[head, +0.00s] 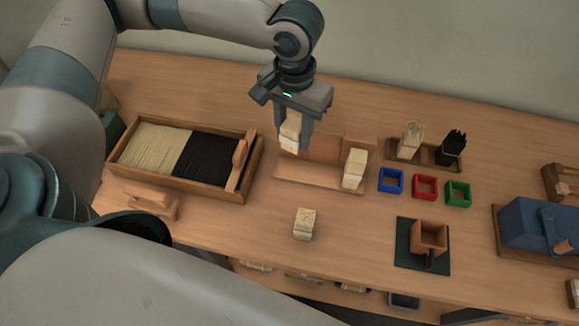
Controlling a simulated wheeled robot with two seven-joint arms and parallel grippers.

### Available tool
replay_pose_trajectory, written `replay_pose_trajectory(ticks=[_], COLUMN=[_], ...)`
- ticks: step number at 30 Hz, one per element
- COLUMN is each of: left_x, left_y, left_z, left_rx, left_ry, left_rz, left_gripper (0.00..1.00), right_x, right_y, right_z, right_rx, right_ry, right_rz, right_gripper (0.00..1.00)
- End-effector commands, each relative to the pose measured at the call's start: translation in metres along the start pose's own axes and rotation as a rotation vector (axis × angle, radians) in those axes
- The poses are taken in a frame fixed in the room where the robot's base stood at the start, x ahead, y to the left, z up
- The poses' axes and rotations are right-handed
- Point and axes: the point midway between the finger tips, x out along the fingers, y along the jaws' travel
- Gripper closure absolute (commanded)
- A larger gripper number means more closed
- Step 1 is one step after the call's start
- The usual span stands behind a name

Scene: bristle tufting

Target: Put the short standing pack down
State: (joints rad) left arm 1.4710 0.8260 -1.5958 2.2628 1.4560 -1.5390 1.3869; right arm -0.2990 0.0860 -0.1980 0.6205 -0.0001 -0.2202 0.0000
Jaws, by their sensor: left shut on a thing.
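My left gripper (293,121) points down over the wooden stand (322,180) and is shut on a pale bristle pack (289,137). The held pack is upright, near the stand's left part; I cannot tell if its foot touches the stand. Another pale pack (355,168) stands at the stand's right end. A short pale pack (305,224) stands on the bare table in front of the stand. My right gripper is not in view.
A tray (253,165) of pale and black bristles lies left. A holder (429,163) with a pale pack (410,139) and black pack (451,147) stands behind blue (391,181), red (425,187) and green (458,193) frames. A wooden cup (429,235) sits on a dark mat (408,257).

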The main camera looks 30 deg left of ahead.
Motion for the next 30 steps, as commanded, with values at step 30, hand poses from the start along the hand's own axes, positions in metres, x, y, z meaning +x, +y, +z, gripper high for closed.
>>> replay_pose_trajectory(ticks=[30], left_x=[0.042], left_y=[-0.004], left_z=[-0.039], left_rx=[1.445], left_ry=[-0.001], left_rz=[0.005], left_gripper=[0.88], right_x=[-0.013], right_y=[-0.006], right_z=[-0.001], right_rx=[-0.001], right_ry=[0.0], right_rz=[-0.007], right_gripper=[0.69])
